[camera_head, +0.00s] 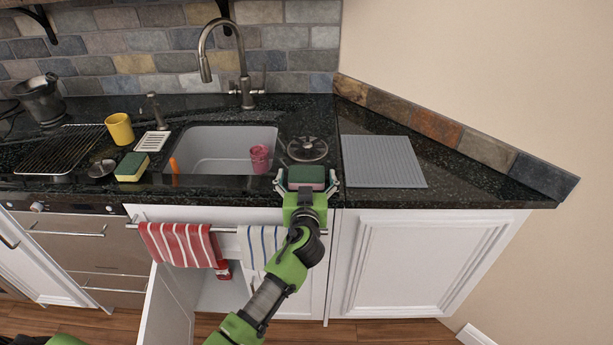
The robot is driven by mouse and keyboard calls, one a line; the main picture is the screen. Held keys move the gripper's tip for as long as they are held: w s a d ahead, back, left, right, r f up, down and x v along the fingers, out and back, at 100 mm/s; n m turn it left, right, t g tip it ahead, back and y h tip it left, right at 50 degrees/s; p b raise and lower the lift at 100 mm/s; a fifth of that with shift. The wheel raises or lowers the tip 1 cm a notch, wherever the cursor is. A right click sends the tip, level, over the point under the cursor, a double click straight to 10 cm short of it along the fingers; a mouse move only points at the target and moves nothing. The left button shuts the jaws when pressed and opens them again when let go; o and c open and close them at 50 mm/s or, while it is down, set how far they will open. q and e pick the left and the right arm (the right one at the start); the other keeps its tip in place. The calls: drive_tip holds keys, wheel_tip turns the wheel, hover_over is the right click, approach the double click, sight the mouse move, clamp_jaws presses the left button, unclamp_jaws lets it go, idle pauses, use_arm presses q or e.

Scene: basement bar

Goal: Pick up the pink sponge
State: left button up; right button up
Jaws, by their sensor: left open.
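My left gripper (306,183) is open, with one finger at the left end of this sponge and one at the right end. I cannot tell whether the fingers touch it. The gripper's palm hides part of the sponge's near side. My right gripper is not in view.
The sink (222,145) holds a pink cup (260,158). A dark round strainer (307,148) lies behind the sponge. A grey ribbed mat (382,162) is to the right. A yellow-green sponge (131,167) and yellow cup (120,129) stand left. Towels (180,243) hang below; a cabinet door (165,305) stands open.

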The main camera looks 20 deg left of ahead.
use_arm(q)
drive_tip(key=c, duration=0.8)
drive_tip(key=shift+o, duration=0.2)
